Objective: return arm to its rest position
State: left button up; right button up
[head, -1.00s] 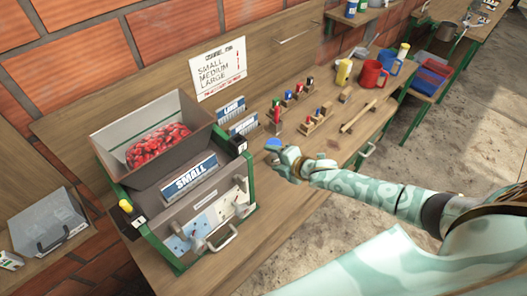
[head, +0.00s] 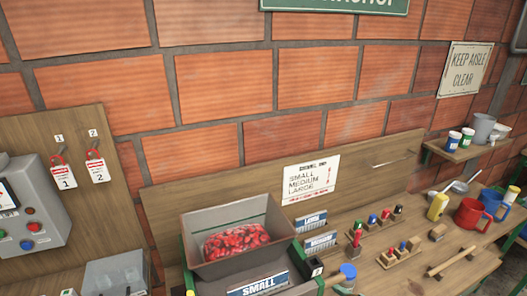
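Neither of my grippers and no part of my arms can be made out in the head view. The pulper machine stands at the bottom centre, with its grey hopper (head: 205,228) holding red cherries (head: 235,241). A blue sign reading SMALL (head: 258,286) is on its front, cut by the lower edge. A small blue-topped object (head: 348,271) stands just right of the machine, its lower part indistinct at the frame edge.
The wooden bench runs right, with small racks of coloured pegs (head: 400,254), a yellow cup (head: 437,207), a red mug (head: 470,214) and a blue mug (head: 494,203). A grey control box (head: 28,208) and red tags (head: 97,170) are at left. A brick wall (head: 220,85) stands behind.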

jog(key=s+a+r+m+g+h, duration=0.1)
jog(key=s+r+m+h, duration=0.2)
jog(key=s+r+m, duration=0.4)
jog(key=s+d+r+m+g+h, duration=0.3)
jog(key=s+d+r+m+h, duration=0.2)
jog(key=s+d, duration=0.45)
jog(key=s+a+f+g+y+b, duration=0.1)
jog(key=s+a+f+b, duration=0.3)
jog(key=f, duration=1.1)
jog(key=s+f+m+g+y+b, duration=0.1)
jog(key=f+b, duration=0.5)
jog(key=f, duration=0.8)
jog(key=s+a+f+g+y+b, duration=0.25)
jog(key=f+b, duration=0.25)
jog(key=f, duration=1)
pick_arm(q)
notch_tip(320, 180, down, 24)
jog(key=s+b, duration=0.2)
jog(key=b, duration=0.6)
jog(key=shift+g+b, duration=0.3)
jog(key=shift+b, duration=0.05)
pick_arm(e)
jog(key=s+f+m+g, duration=0.1)
jog(key=s+f+m, duration=0.2)
jog(key=s+f, duration=1.5)
notch_tip(320, 180, down, 4)
jog(key=shift+s+d+f+g, duration=0.1)
jog(key=shift+s+d+g, duration=0.15)
jog(key=shift+d+g, duration=0.1)
